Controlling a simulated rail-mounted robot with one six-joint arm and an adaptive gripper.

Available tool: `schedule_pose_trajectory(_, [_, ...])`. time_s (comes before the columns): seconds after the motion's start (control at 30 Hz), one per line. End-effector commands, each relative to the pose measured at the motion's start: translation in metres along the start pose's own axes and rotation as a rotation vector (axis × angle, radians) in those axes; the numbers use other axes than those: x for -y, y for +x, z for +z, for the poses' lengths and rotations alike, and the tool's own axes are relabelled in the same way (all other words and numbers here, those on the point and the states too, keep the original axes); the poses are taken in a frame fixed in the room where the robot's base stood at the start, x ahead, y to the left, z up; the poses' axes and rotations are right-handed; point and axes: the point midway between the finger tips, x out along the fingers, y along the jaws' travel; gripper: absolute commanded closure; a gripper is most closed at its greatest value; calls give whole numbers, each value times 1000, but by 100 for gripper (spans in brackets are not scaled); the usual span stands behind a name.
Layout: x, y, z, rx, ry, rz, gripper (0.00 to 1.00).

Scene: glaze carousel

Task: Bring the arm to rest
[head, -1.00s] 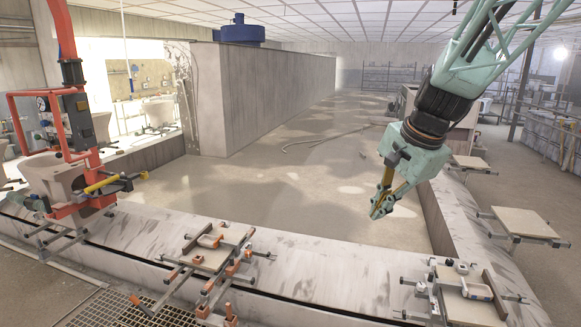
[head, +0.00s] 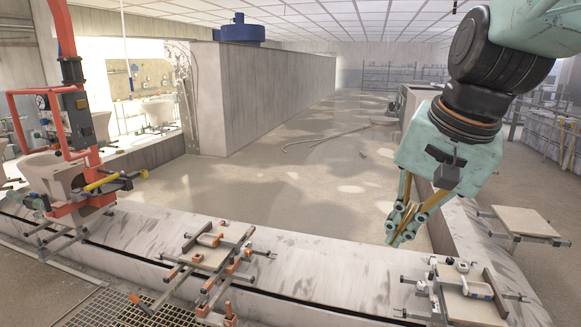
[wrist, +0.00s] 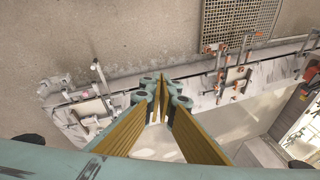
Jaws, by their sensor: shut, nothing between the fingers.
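My arm, pale green with black joints, comes in from the upper right of the head view. My gripper (head: 400,238) hangs fingers down over the inner side of the carousel ledge, left of the right-hand fixture. Its fingers are shut and hold nothing. In the wrist view the gripper (wrist: 162,84) shows its two ochre finger pads meeting at the tips. The grey ledge lies below and beyond the fingertips, and they look clear of it.
A fixture (head: 462,290) stands on the ledge at right, another (head: 212,250) at centre left. A red lifting frame (head: 75,150) holds a pale basin at far left. A bare board (head: 522,222) sits at right. The floor inside the ledge (head: 290,185) is mostly clear.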

Motion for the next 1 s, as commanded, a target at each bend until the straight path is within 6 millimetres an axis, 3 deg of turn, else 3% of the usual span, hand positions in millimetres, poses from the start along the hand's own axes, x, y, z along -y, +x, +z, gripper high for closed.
schedule_pose_trajectory(0.4, [-38, -29, 66, -13, -207, 31, 100])
schedule_pose_trajectory(1.0, [-104, -51, 153, -29, -493, 86, 100])
